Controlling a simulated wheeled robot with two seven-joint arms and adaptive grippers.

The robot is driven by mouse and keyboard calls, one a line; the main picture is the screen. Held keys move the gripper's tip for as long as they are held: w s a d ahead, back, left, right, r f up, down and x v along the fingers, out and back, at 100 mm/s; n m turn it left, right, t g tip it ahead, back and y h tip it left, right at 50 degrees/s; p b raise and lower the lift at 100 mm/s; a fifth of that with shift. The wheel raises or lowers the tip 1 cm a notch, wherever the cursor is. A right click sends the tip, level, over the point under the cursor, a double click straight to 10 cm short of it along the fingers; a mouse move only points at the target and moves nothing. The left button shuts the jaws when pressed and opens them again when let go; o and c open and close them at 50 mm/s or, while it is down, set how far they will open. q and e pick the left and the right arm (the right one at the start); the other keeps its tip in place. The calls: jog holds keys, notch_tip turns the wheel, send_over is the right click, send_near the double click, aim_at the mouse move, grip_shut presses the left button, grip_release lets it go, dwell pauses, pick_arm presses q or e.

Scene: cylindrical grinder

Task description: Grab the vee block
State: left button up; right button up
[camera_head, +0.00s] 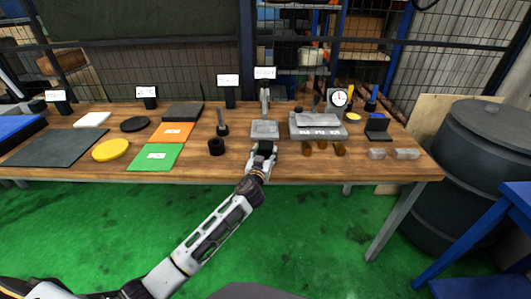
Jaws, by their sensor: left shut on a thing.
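My left gripper (264,156) is at the front edge of the wooden table, in front of a grey metal plate (264,129). It is shut on a small dark block (266,146), which looks like the vee block. The gripper covers part of the block, so its groove does not show clearly. I cannot tell whether the block touches the table. My right gripper is not in view.
A dark barrel (480,150) stands at the right.

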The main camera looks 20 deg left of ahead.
pick_arm(q)
grip_shut()
jog(key=shift+w+r, duration=0.1)
jog(key=shift+r, duration=0.1)
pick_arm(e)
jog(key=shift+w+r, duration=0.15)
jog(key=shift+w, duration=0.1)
pick_arm(q)
jog(key=shift+r, duration=0.15)
jog(key=shift+r+p, duration=0.35)
jog(key=shift+r, duration=0.75)
notch_tip(320, 180, up, 5)
jog(key=shift+f+p, duration=0.2)
jog(key=shift+p, duration=0.35)
jog(key=shift+r+p, duration=0.3)
jog(key=shift+r, duration=1.2)
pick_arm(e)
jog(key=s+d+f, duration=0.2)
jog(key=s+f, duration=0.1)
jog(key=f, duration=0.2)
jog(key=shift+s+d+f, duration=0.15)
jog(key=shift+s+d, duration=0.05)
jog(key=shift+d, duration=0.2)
